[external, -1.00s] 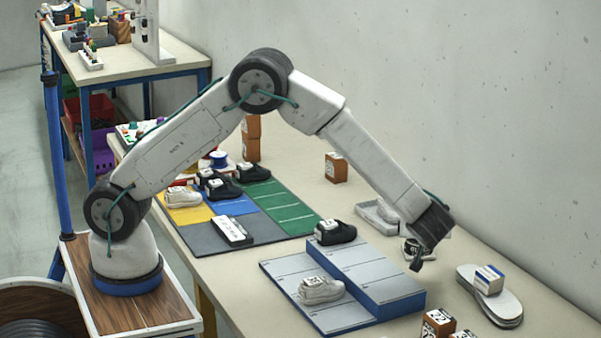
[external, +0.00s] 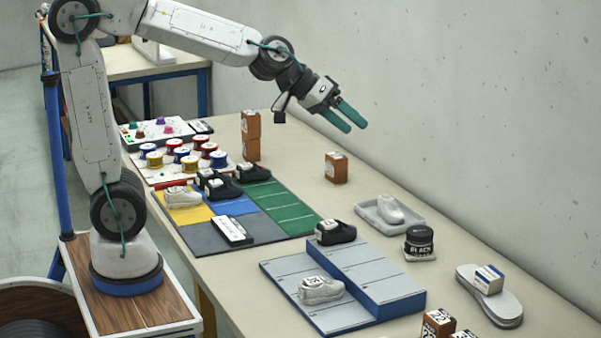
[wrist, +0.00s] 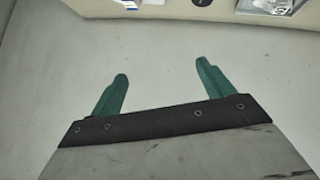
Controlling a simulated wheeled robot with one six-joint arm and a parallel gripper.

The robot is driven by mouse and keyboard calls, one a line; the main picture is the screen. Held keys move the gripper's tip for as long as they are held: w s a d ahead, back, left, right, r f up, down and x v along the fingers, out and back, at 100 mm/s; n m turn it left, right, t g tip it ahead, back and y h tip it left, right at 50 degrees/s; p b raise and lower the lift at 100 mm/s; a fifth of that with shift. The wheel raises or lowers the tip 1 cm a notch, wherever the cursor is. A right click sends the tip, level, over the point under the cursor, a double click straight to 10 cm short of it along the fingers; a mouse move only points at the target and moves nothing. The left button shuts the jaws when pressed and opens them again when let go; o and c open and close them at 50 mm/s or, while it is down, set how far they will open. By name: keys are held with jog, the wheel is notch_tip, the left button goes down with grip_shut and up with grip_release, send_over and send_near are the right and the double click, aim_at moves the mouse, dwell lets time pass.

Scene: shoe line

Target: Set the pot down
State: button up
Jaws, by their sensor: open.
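The pot (external: 419,240) is a small black jar with a dark lid and the word BLACK on it. It stands upright on a small pale base (external: 420,257) on the table, right of the blue-edged stepped rack, in the external view. My gripper (external: 357,122) is raised well above the table, up and to the left of the pot, with its two green fingers apart and nothing between them. In the wrist view the fingers (wrist: 162,82) are spread with only a plain pale surface beyond them. The pot cannot be made out there.
A white tray (external: 371,222) with a pale shoe form lies behind the pot. The stepped rack (external: 395,287) bears a black shoe and a white shoe. Soles with a small box (external: 489,280) lie to the right. A brown block (external: 336,168) stands at the back near the wall (external: 480,120).

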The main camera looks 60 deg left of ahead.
jog(key=s+a+f+g+y, duration=0.1)
jog(key=s+a+f+g, duration=0.1)
jog(key=s+a, duration=0.3)
jog(key=s+a+f+g+y, duration=0.2)
jog(key=s+a, duration=0.3)
jog(key=s, duration=0.9)
jog(key=s+a+f+g+y, duration=0.2)
jog(key=s+a+f+g, duration=0.1)
jog(key=s, duration=0.7)
jog(key=shift+a+f, duration=0.6)
jog(key=shift+a, duration=0.4)
